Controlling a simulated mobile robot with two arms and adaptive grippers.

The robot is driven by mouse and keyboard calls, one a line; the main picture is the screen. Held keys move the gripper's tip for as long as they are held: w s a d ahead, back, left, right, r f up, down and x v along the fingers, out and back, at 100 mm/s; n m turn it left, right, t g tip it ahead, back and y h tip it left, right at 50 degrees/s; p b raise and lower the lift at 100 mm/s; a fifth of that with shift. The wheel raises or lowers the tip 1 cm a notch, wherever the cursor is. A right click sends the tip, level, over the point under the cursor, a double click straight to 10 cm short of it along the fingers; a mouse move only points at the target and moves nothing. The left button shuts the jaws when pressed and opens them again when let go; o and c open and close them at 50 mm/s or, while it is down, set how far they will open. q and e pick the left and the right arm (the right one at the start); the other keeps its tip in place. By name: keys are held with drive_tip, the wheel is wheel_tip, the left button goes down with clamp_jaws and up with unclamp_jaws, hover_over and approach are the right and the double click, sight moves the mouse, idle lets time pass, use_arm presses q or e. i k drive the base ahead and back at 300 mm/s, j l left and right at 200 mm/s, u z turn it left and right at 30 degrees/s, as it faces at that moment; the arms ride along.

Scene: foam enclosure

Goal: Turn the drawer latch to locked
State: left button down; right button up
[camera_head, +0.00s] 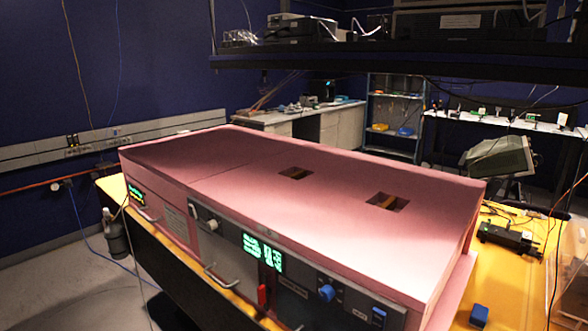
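A long pink foam-covered enclosure (330,190) stands on a yellow-topped table, with a dark control panel along its front. A drawer front with a bar handle (218,277) sits in the left middle of that face. A small pale knob (212,224) is above the drawer front, and a red lever (262,294) stands upright to its right. I cannot tell which of these is the drawer latch, or its setting. Neither of my grippers shows in the head view.
Green-lit displays (263,252) and a blue knob (326,292) are on the panel. The enclosure top has two square openings (296,173). A dark shelf (400,66) overhangs behind. A black device (508,237) and a blue block (479,315) lie on the yellow tabletop (505,280) at right.

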sight(263, 298)
drive_tip(key=z, duration=0.75)
drive_tip(key=j+z, duration=0.8)
drive_tip(key=k+j+z, duration=0.1)
drive_tip(key=j+z, duration=0.35)
drive_tip(key=k+j+z, duration=0.2)
drive_tip(key=j+z, duration=0.2)
drive_tip(key=j, duration=0.1)
